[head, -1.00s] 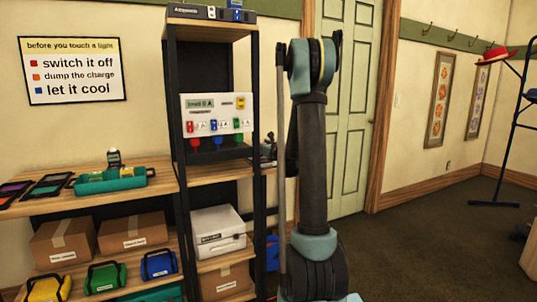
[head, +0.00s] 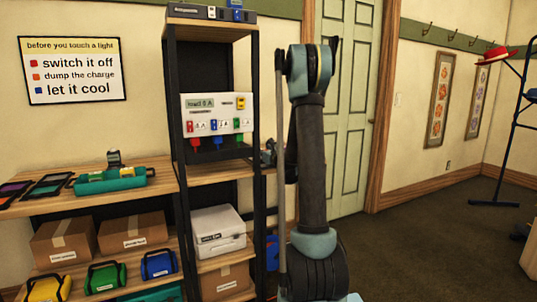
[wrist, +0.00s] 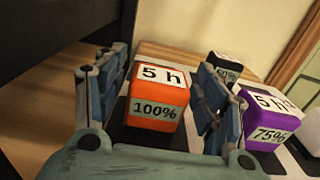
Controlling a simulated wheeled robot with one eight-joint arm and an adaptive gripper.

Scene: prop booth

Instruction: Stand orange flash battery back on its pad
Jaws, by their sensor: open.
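The orange flash battery (wrist: 158,100) is a box marked "5 h" on its upper face and "100%" on the face toward the wrist camera. It looks upright, on or over a dark patch of the surface; I cannot tell whether its base sits squarely on a pad. My gripper (wrist: 160,98) is open, with one blue-grey finger on each side of the battery. A gap shows on the left; contact on the right is unclear. In the head view the battery is hidden, and a small part at the shelf's right edge may be my wrist.
A purple battery (wrist: 271,118) marked "75%" stands close to the right finger. A black one (wrist: 226,66) marked "50%" stands behind. The rack's dark post (head: 179,170) is near. A white meter panel (head: 217,125) and a teal case (head: 110,180) sit on shelves.

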